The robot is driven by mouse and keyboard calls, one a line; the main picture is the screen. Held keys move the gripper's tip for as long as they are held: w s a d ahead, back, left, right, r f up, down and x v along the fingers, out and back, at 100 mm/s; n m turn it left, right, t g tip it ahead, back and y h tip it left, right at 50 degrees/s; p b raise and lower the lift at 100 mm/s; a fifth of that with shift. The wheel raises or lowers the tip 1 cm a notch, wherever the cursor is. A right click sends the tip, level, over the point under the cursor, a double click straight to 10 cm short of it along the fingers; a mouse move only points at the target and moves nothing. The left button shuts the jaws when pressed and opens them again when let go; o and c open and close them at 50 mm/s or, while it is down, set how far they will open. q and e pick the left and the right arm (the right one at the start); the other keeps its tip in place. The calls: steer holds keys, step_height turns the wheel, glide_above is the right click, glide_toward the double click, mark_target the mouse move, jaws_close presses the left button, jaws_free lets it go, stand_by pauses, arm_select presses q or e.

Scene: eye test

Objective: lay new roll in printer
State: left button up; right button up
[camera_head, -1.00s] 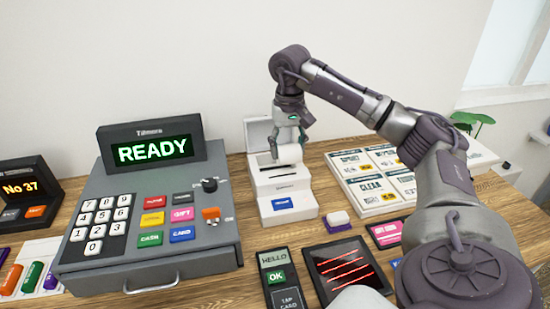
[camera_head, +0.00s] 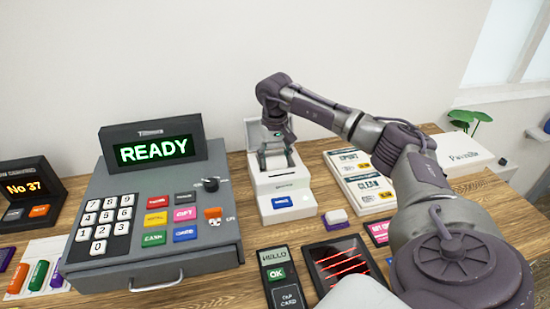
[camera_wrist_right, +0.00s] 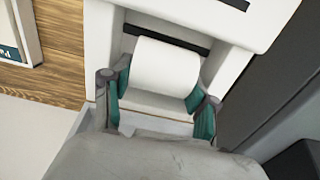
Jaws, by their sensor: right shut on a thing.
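The white paper roll (camera_wrist_right: 166,75) is between the two green-padded fingers of my right gripper (camera_wrist_right: 160,105) in the right wrist view. The gripper is shut on it. The roll sits in or just over the open bay of the white printer (camera_head: 287,203); whether it touches the bay floor cannot be told. In the head view my right gripper (camera_head: 275,155) points down at the printer's top, and the roll shows below the fingers (camera_head: 274,161). The printer's lid (camera_head: 254,134) stands open behind. My left gripper is not in view.
A grey cash register (camera_head: 150,214) reading READY stands left of the printer. A panel of labelled cards (camera_head: 362,187) is at the right, and a white box (camera_head: 462,150) lies beyond. A scanner (camera_head: 342,265), a card reader (camera_head: 283,278) and a sponge-like pad (camera_head: 336,217) are in front.

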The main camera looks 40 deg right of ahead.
steer(key=o, duration=0.9)
steer(key=shift+f, duration=0.15)
steer(key=shift+r, duration=0.5)
step_height(320, 180, up, 11)
steer(key=b, duration=0.1)
steer(key=shift+r+b, duration=0.2)
steer(key=shift+b, duration=0.15)
